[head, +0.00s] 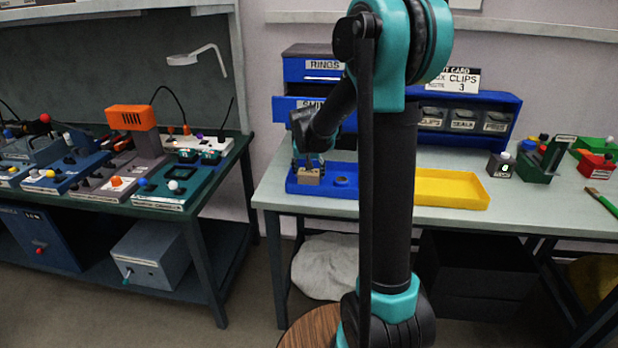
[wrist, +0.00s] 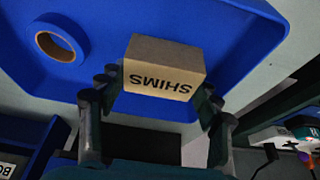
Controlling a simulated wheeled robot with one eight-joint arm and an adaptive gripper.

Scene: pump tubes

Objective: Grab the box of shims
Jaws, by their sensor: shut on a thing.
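The box of shims (wrist: 164,66) is a small tan carton with the word SHIMS, upside down in the wrist view. My gripper (wrist: 158,92) has its two dark fingers shut on opposite sides of it. The box is over the blue tray (wrist: 235,28); I cannot tell whether it touches the tray floor. In the head view the box (head: 309,177) shows at the tray's left end, with my gripper (head: 309,163) right above it. The fingertips are small and partly dark there.
A yellow tray (head: 450,188) adjoins on the right. Blue drawers labelled RINGS (head: 315,66) stand behind, with a lower drawer (head: 297,107) pulled out near my arm. A clips rack (head: 465,115) is at the back.

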